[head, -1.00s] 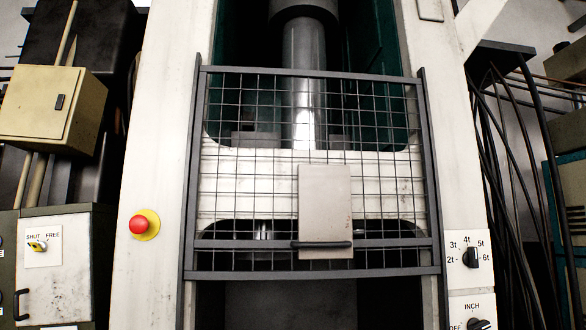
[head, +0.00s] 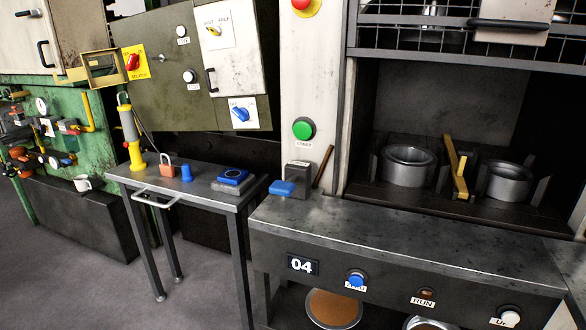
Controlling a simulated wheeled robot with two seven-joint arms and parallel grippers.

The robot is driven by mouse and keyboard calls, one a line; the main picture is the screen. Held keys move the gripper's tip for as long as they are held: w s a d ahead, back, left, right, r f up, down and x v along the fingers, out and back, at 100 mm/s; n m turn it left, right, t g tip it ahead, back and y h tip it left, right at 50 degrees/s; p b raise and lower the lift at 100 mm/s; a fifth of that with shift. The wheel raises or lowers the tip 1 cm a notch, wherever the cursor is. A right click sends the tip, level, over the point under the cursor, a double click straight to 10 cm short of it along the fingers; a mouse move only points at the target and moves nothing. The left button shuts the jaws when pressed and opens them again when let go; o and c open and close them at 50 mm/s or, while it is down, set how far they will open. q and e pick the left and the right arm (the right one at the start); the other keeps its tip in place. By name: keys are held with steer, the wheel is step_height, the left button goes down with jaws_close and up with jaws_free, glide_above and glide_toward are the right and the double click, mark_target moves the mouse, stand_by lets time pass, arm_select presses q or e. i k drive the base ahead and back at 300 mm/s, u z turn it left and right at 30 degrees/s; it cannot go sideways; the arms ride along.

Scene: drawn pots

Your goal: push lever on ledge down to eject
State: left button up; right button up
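A dark metal ledge (head: 400,235) juts out below the press opening. A thin brown rod (head: 323,166) leans beside the block on the right. A brass-coloured lever-like bar (head: 457,168) stands upright between two metal pots (head: 408,168) (head: 506,182) in the press opening. I cannot tell for sure which of these is the lever. Neither of my grippers is in view.
A mesh guard (head: 440,38) hangs above the opening. A green button (head: 304,129) is on the white post. Left of the ledge, a small metal table (head: 205,181) holds a padlock, a blue cup-like piece and a blue box. Grey floor lies at lower left.

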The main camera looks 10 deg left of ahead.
mark_target(280, 188)
steer(key=z, duration=0.55)
steer(key=k, duration=0.65)
steer(key=z, duration=0.7)
steer(key=i, duration=0.75)
steer(key=u, duration=0.8)
steer(key=i, duration=0.55)
steer(key=u, duration=0.65)
